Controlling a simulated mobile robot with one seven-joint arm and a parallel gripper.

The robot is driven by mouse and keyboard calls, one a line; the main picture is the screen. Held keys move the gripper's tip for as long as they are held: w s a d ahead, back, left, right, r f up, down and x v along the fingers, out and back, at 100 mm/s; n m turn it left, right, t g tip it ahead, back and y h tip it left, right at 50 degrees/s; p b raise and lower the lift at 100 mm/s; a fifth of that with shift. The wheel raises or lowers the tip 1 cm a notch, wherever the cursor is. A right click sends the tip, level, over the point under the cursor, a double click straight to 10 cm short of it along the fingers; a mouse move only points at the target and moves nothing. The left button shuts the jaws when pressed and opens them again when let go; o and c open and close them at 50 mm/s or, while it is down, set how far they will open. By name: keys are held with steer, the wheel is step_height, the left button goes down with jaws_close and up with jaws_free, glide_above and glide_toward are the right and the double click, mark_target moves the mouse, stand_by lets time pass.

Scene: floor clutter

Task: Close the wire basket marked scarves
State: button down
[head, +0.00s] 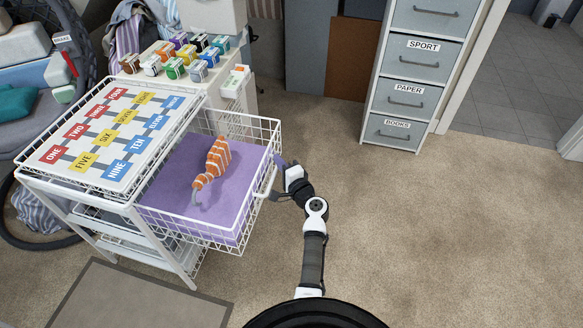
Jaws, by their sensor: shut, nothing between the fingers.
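A white wire basket (232,245) is pulled out from the upper part of a white wire rack (125,215). It has a purple lining or content (165,192), and an orange and white striped object (217,158) lies on it. No label reading scarves can be made out on the basket. A white handle (266,182) is on its right-hand front side. My gripper (277,178) is at that front, close beside the handle, and shut with nothing held. Whether it touches the handle or wire cannot be told. The fingertips are small and partly merge with the basket.
A board with numbered cards (112,135) lies on top of the rack. Several small coloured boxes (180,58) stand behind it. A grey mat (135,298) lies on the floor in front. Labelled drawers (405,95) stand at the back. Carpet to the right is clear.

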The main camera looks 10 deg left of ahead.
steer(key=shift+a, duration=1)
